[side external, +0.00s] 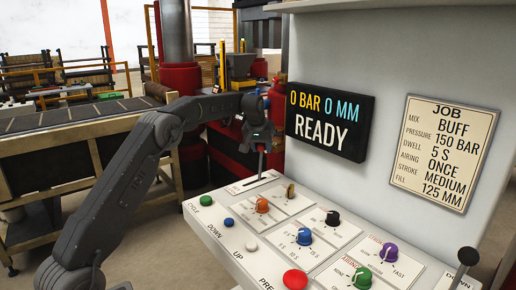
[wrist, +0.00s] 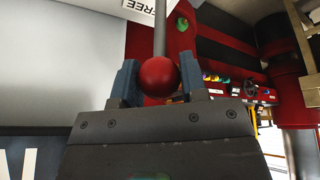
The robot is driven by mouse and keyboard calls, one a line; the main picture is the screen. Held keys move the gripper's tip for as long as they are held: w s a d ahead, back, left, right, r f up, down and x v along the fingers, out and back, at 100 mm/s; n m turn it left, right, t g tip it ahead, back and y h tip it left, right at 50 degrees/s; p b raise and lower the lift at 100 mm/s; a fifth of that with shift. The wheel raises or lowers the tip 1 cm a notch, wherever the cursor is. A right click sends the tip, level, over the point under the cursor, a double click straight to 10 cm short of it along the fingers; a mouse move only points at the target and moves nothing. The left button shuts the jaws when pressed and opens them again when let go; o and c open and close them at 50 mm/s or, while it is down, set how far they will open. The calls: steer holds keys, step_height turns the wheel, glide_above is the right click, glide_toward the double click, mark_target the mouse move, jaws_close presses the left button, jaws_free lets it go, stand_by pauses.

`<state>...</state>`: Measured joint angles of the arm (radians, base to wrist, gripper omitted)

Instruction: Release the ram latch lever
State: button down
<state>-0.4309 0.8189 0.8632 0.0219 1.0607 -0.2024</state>
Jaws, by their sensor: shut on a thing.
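The latch lever shows in the wrist view as a grey rod (wrist: 159,32) with a red ball knob (wrist: 158,76) at its end. The knob sits between the two blue-grey fingers of my gripper (wrist: 158,84), which is shut on it. In the side view my gripper (side external: 259,140) is at the top of the lever (side external: 261,165), which rises from the far left corner of the console and looks near upright. The knob is hidden there by the fingers. A plate reading FREE (wrist: 139,6) shows near the rod in the wrist view.
The console (side external: 325,225) carries buttons and coloured knobs close to my gripper. A display (side external: 329,125) reading 0 BAR, 0 MM, READY hangs on the panel right of my gripper, near a job card (side external: 443,152). A black-knobbed lever (side external: 467,257) stands at bottom right.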

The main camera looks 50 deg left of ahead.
steer(key=shift+w+d+f, duration=0.15)
steer(key=shift+w+d, duration=0.1)
steer(key=c, duration=1)
jaws_free()
steer(key=shift+c, duration=0.2)
steer(key=o, duration=0.4)
steer(key=shift+a, duration=0.1)
steer(key=shift+c, duration=0.2)
steer(key=shift+s, duration=0.1)
steer(key=v, duration=1.4)
steer(key=shift+a, duration=0.1)
